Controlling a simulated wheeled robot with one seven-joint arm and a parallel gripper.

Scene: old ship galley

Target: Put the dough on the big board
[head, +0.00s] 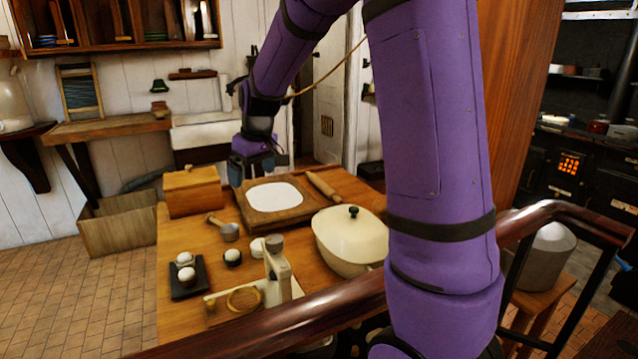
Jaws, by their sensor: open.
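A flat white sheet of dough (275,196) with rounded corners lies on the wooden big board (292,218) in the middle of the table. My gripper (254,178) points down at the back left of the board, beside the far edge of the dough. It is open, and I see nothing held in it. The gap between its fingers is partly hidden by the hand, and I cannot tell how high it is above the board.
A wooden box (193,192) stands close left of my gripper. A rolling pin (322,186) lies right of the board. A railing (330,310) crosses the front.

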